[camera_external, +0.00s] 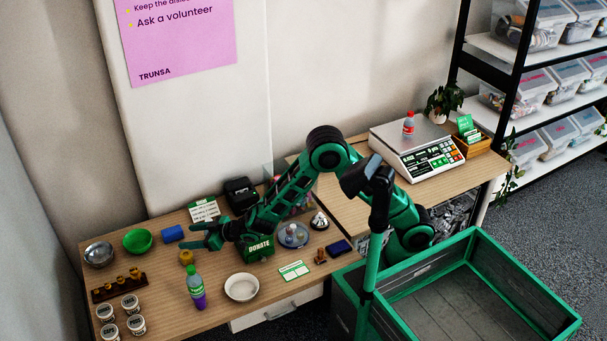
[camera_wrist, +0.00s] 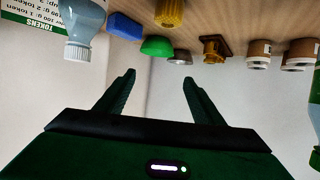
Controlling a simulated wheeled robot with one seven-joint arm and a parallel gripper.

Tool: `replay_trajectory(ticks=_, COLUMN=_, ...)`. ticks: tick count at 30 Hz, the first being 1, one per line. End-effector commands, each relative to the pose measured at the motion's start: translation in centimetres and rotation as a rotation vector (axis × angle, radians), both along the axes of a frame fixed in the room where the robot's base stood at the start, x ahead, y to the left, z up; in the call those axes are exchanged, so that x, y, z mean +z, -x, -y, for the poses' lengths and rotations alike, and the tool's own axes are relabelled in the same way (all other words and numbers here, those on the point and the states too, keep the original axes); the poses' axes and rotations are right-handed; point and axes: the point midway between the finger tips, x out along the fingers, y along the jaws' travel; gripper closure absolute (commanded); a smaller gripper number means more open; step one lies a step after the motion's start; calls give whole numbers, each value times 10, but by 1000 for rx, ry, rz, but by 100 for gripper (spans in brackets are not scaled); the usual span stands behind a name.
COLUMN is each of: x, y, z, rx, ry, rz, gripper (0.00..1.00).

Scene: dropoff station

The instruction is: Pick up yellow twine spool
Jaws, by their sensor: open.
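The yellow twine spool (camera_external: 186,257) stands on the wooden table, left of centre, behind a green-and-purple bottle (camera_external: 195,287). In the wrist view the spool (camera_wrist: 170,12) is at the top edge, partly cut off, beyond my fingers. My gripper (camera_external: 200,236) is open and empty, extended to the left close to the spool. In the wrist view my two gripper fingers (camera_wrist: 158,79) are spread apart with nothing between them, and the spool lies above the gap. I cannot tell the exact height of the fingers over the table.
A blue block (camera_external: 172,234), a green bowl (camera_external: 138,241) and a metal bowl (camera_external: 99,254) stand behind and left. A weight rack (camera_external: 118,288) and several labelled tins (camera_external: 131,304) are at the left front. A white bowl (camera_external: 241,287) is at the right. A clear bottle (camera_wrist: 85,30) shows in the wrist view.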

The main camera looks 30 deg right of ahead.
Motion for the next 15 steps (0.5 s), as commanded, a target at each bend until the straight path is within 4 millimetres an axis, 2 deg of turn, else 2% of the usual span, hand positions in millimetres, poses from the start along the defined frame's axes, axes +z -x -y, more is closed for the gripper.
replay_trajectory(ticks=1, x=-17, y=1, z=0, rx=2, ry=5, rz=0, gripper=38)
replay_trajectory(ticks=3, x=-31, y=1, z=0, rx=1, ry=3, rz=0, gripper=38)
replay_trajectory(ticks=15, x=-72, y=0, z=0, rx=-1, ry=2, rz=0, gripper=38)
